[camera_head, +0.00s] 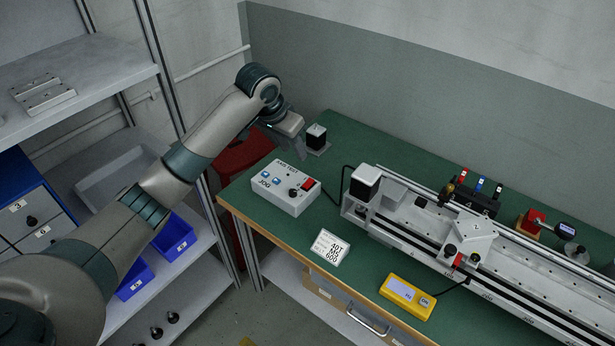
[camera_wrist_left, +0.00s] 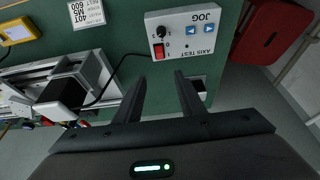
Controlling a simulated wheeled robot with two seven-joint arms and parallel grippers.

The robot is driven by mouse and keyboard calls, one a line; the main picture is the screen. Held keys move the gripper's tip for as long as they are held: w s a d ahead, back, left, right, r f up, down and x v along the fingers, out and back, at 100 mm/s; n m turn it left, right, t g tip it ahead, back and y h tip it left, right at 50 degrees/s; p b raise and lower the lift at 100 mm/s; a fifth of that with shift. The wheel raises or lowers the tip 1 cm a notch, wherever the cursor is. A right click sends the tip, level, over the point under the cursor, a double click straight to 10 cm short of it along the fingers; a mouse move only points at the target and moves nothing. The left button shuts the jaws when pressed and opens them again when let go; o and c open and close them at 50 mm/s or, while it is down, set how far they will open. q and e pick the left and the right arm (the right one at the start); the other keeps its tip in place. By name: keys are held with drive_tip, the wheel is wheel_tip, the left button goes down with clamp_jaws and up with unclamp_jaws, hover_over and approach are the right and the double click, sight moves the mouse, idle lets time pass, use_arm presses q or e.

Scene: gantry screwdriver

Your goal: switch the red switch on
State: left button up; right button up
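The red switch (camera_head: 308,184) sits on the right part of the top face of a white axis test box (camera_head: 284,202), beside a black knob and blue jog buttons. In the left wrist view the red switch (camera_wrist_left: 158,51) is beyond the fingertips, at the near edge of the box (camera_wrist_left: 180,18). Which way its rocker is tipped is too small to tell. My left gripper (camera_head: 303,151) hangs above and behind the box, apart from it. Its two fingers (camera_wrist_left: 160,82) are spread with nothing between them. My right gripper is in neither view.
A small black-topped block (camera_head: 316,137) stands behind the box, close to my left gripper. A linear gantry (camera_head: 440,232) fills the right of the green bench. A white label card (camera_head: 330,247) and a yellow meter (camera_head: 407,296) lie in front. A shelf (camera_head: 85,75) stands left.

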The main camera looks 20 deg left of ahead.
sight(310, 181)
use_arm(q)
drive_tip(key=shift+f, duration=0.15)
drive_tip(key=p+x, duration=0.3)
drive_tip(key=x, duration=1.4)
drive_tip(key=shift+f, duration=0.1)
clamp_jaws()
